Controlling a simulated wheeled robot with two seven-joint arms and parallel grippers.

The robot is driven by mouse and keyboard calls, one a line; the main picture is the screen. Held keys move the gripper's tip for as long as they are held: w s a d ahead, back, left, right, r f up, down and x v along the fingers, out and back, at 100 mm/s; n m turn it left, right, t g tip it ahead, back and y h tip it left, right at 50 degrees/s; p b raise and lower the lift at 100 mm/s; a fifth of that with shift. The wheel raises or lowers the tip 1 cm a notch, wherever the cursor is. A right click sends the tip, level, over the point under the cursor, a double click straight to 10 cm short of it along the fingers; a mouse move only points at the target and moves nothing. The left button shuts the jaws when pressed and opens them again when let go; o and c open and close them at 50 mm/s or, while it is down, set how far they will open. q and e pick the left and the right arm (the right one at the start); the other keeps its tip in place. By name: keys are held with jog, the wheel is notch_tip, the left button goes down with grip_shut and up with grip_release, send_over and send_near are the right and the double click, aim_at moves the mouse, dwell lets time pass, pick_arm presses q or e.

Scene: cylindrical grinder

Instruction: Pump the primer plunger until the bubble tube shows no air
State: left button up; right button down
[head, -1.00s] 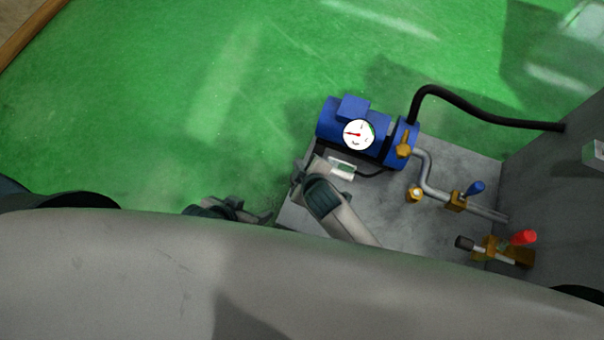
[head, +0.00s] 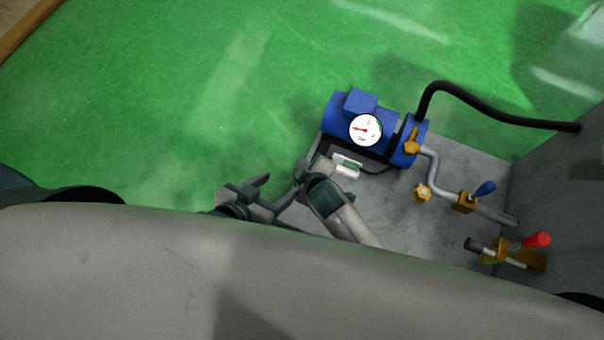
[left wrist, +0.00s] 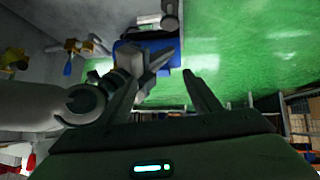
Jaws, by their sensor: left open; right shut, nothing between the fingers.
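A brass fitting (head: 497,250) at the lower right has a black knob (head: 472,243) on a short rod at its left, which looks like the primer plunger. A small greenish part sits on this fitting; whether it is the bubble tube, or holds air, I cannot tell. My left gripper (head: 282,190) is open and empty, well left of the knob; its spread fingers show in the left wrist view (left wrist: 168,85). My right gripper (head: 303,168) is shut and empty, close beside the left one, near the pump's left end. Neither touches the fitting.
The blue pump (head: 378,143) carries a white dial (head: 366,130). A black hose (head: 480,112) arches to the grey wall (head: 560,185). A blue-handled valve (head: 465,201) and red handle (head: 537,240) stand right. A grey surface covers the foreground; green floor (head: 150,120) is open.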

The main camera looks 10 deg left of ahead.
notch_tip(320, 180, down, 2)
jog(key=b, duration=0.2)
jog(key=shift+f+b, duration=0.15)
jog(key=shift+b, duration=0.15)
notch_tip(320, 180, down, 3)
jog(key=shift+r+b, duration=0.15)
jog(key=shift+b, duration=0.8)
pick_arm(q)
jog(key=w+d+r+t+h, duration=0.1)
jog(key=d+r+t, duration=0.1)
jog(key=r+t, duration=0.3)
jog(key=w+d+r+t+h, duration=0.2)
jog(key=r+t, duration=0.2)
jog(key=r, duration=0.6)
jog(key=shift+w+d+t, duration=0.3)
jog(key=shift+d+t, duration=0.1)
pick_arm(e)
jog(key=shift+f, duration=0.3)
jog(key=shift+f, duration=0.15)
jog(key=shift+f, duration=0.25)
